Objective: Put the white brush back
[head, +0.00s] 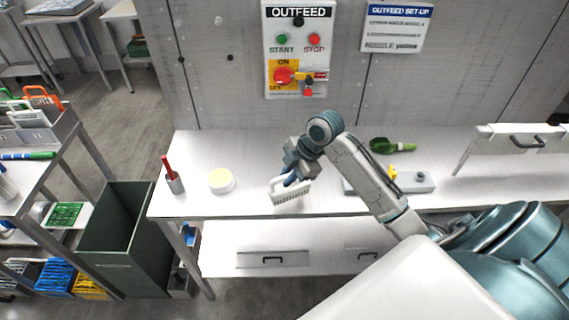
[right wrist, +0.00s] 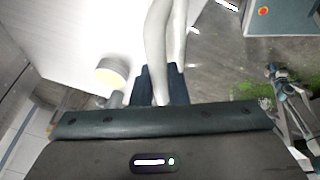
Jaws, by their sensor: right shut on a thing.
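My right gripper (head: 291,179) is above the front part of the white bench (head: 330,150), shut on the white brush (head: 290,194). The brush hangs below the fingers near the bench's front edge, its bristle row facing down. I cannot tell whether it touches the bench top. In the right wrist view, the white brush (right wrist: 158,45) runs up from between the dark fingertips (right wrist: 160,85) as a pale curved shape. My left gripper is out of view.
A dark green bin (head: 120,250) and a rack (head: 35,135) are at left.

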